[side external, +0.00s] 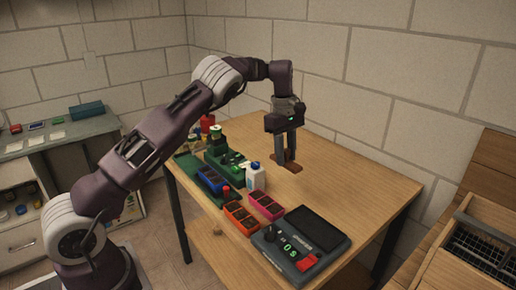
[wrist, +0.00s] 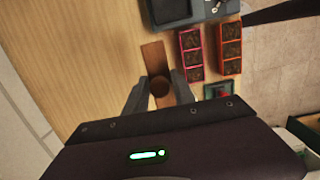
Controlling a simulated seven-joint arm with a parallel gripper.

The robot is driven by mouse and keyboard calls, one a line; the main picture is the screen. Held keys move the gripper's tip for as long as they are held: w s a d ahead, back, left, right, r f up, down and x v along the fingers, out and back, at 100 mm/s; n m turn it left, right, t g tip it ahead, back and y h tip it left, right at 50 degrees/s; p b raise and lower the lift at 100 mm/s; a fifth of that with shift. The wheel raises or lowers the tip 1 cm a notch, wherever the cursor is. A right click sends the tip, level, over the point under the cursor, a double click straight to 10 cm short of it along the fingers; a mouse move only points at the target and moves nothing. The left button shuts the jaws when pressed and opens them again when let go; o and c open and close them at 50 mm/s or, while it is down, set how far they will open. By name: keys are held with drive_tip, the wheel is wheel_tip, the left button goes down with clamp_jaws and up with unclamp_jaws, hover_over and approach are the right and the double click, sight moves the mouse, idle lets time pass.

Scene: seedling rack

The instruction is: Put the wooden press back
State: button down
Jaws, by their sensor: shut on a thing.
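The wooden press is a flat brown block with a round knob on top. In the side external view the press (side external: 291,166) is below my gripper (side external: 284,157), over the right part of the table. My gripper is shut on the press by its knob. In the wrist view the press (wrist: 153,57) lies between the two fingers of my gripper (wrist: 160,86), its long plate pointing away from the camera. I cannot tell whether the press touches the table or hangs just above it.
A pink tray (side external: 266,206) and an orange tray (side external: 241,217) with soil stand near the front edge, beside a dark device (side external: 300,245) with a display. A white bottle (side external: 255,177), a blue tray (side external: 212,180) and green items stand left. The table's back right (side external: 350,185) is clear.

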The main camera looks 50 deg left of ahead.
drive_tip(key=shift+d+f, duration=0.2)
drive_tip(key=shift+f, duration=0.05)
wheel_tip(320, 180, down, 11)
drive_tip(key=shift+f, duration=0.15)
drive_tip(key=shift+a+f, duration=0.1)
drive_tip(key=shift+f, duration=0.55)
idle(0.5)
drive_tip(key=c, duration=1)
unclamp_jaws()
drive_tip(key=shift+o, duration=0.2)
